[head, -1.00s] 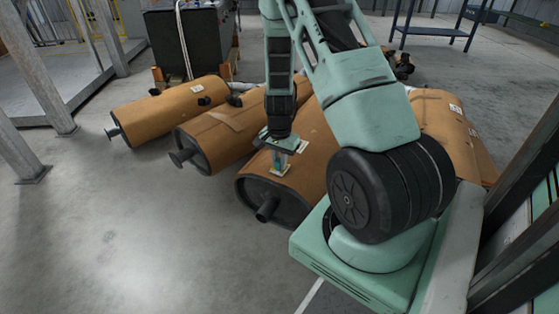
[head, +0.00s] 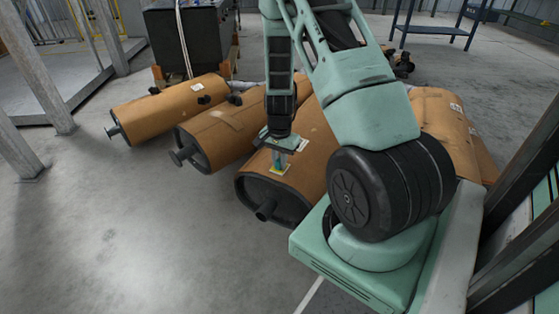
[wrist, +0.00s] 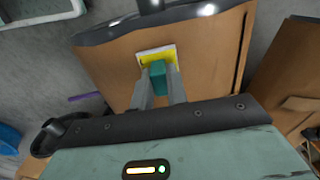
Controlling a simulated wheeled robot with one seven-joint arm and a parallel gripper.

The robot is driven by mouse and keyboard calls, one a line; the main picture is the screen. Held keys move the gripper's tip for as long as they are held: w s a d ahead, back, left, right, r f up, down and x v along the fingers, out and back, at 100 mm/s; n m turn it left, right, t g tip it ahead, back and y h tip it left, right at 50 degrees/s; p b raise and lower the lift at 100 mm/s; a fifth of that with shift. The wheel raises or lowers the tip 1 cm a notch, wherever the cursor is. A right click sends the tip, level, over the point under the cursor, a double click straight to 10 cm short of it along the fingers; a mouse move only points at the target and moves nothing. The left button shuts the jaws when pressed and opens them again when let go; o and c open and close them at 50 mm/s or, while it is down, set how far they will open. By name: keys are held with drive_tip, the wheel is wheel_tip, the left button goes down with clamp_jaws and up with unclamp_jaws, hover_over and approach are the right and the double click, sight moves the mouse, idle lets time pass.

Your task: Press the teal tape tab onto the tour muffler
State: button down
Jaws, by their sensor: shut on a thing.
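My gripper (head: 281,161) points down at the front end of a brown wrapped muffler (head: 312,158) with a dark end cap and a short pipe. My gripper is shut on a small teal piece, the tape tab (wrist: 158,77), seen between the fingers in the wrist view. A white and yellow patch (wrist: 143,56) lies on the muffler right at the fingertips; it also shows in the head view (head: 279,170). I cannot tell whether the tab touches the patch. No name on this muffler is readable.
Two more brown mufflers, one at far left (head: 165,110) and one beside it (head: 222,138), lie to the left. Another (head: 440,112) lies to the right behind my arm. A dark cabinet (head: 188,40) stands behind. The concrete floor (head: 130,220) at front left is clear.

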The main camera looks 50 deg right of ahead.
drive_tip(key=shift+r+p, duration=3.1)
drive_tip(key=shift+r, duration=0.35)
drive_tip(key=shift+a, duration=0.1)
